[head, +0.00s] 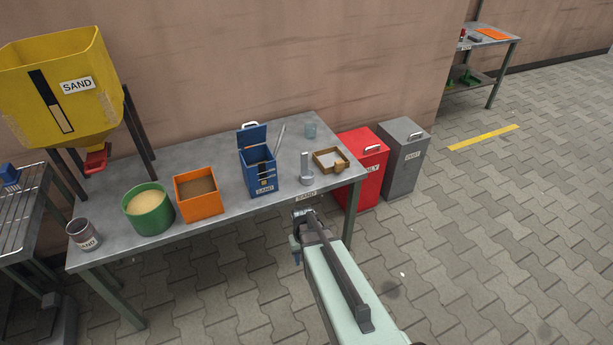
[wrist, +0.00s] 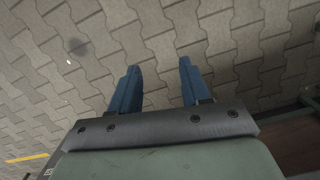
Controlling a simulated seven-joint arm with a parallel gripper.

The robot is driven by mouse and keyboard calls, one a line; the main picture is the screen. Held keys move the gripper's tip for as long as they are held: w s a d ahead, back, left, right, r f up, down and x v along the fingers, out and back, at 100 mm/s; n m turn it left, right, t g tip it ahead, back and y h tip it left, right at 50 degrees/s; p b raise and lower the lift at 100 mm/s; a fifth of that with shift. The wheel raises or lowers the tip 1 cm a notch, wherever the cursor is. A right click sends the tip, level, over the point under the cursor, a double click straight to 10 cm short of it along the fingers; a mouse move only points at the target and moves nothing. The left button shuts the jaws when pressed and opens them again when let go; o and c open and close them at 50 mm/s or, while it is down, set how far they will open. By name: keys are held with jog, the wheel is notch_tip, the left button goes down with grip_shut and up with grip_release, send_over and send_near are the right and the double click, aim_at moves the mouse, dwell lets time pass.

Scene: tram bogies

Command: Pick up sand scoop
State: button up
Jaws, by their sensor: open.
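I cannot tell for sure which thing is the sand scoop. A grey metal piece with an upright part and a wider foot (head: 306,170) stands near the table's right end and may be it. A thin grey rod (head: 280,135) leans beside the blue box. A grey cup with a label (head: 82,235) stands at the table's left end. My gripper (head: 297,248) is off the table's front edge, apart from all of these. In the wrist view my gripper (wrist: 158,70) has its blue fingers apart, with only paving between and beyond them.
The grey table (head: 235,220) holds a green bucket of sand (head: 148,212), an orange bin (head: 198,195), an open blue box (head: 259,172), a framed tray (head: 330,160) and a small clear cup (head: 311,130). Red (head: 365,165) and grey (head: 405,155) bins stand right. A yellow hopper (head: 60,85) stands left.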

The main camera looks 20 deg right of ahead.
jog(key=w+d+r+t, duration=0.1)
jog(key=w+d+r, duration=0.2)
jog(key=w+r, duration=0.25)
jog(key=w+d+r+m+t, duration=0.1)
jog(key=w+d+r, duration=0.1)
jog(key=w+r, duration=0.3)
jog(key=w+d+r+t, duration=0.1)
jog(key=w+d+r, duration=0.2)
jog(key=w, duration=0.4)
notch_tip(320, 180, up, 19)
jog(key=m, duration=0.5)
send_over(304, 152)
jog(key=f+m, duration=0.2)
jog(key=m, duration=0.1)
jog(key=f+m+g, duration=0.1)
jog(key=f+m, duration=0.5)
jog(key=m, duration=0.1)
jog(key=shift+s+f+g, duration=0.2)
jog(key=shift+s+g, duration=0.1)
jog(key=shift+g, duration=0.1)
jog(key=shift+w+f, duration=0.2)
jog(key=shift+f, duration=2.5)
grip_shut()
